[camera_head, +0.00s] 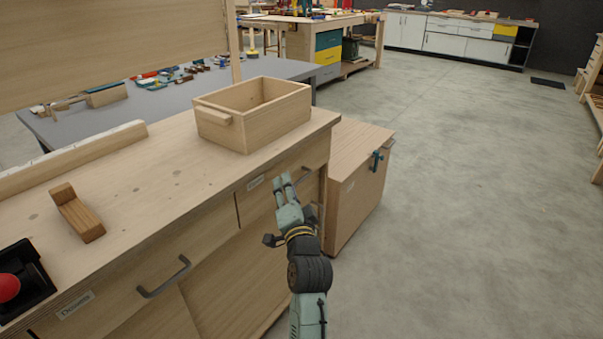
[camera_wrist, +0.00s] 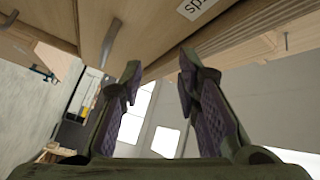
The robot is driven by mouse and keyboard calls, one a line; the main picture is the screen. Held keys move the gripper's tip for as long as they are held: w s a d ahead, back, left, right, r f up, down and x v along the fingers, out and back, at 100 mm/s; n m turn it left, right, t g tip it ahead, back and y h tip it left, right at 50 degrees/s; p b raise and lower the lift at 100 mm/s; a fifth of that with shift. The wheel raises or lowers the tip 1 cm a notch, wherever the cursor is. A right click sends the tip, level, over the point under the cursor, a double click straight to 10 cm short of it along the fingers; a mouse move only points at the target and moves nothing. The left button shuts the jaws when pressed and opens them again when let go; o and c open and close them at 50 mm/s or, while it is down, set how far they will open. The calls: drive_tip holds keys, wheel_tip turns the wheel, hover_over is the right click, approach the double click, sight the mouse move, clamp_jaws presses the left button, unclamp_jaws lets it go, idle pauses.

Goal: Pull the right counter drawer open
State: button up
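The right counter drawer (camera_head: 256,203) has a wooden front with a small white label and a dark bar handle (camera_head: 305,172), partly hidden behind my gripper. My gripper (camera_head: 284,178) is in front of this drawer front, close to the handle. In the wrist view my gripper (camera_wrist: 158,78) has its two fingers spread apart with nothing visible held between them. A wooden front with a white label (camera_wrist: 196,8) runs across the top of that view. A grey bar (camera_wrist: 110,42) shows left of the fingers. I cannot tell whether any finger touches the handle. The drawer looks shut.
The left drawer's handle (camera_head: 163,277) sticks out at lower left. An open wooden box (camera_head: 225,130) and a wooden block (camera_head: 77,212) stand on the counter (camera_head: 150,180). A wooden cabinet (camera_head: 352,195) stands just right. The floor (camera_head: 470,200) further right is clear.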

sight(301, 179)
drive_tip(key=w+d+f+m+h, duration=0.1)
drive_tip(key=d+f+m, duration=0.4)
drive_tip(key=f+m, duration=0.25)
drive_tip(key=shift+m+t, duration=0.3)
drive_tip(key=shift+m, duration=0.25)
drive_tip(key=x, duration=0.3)
drive_tip(key=p+x, duration=0.1)
drive_tip(key=x, duration=0.7)
drive_tip(key=shift+r+p, duration=0.3)
drive_tip(key=shift+c, duration=0.2)
clamp_jaws()
drive_tip(key=shift+s, duration=0.1)
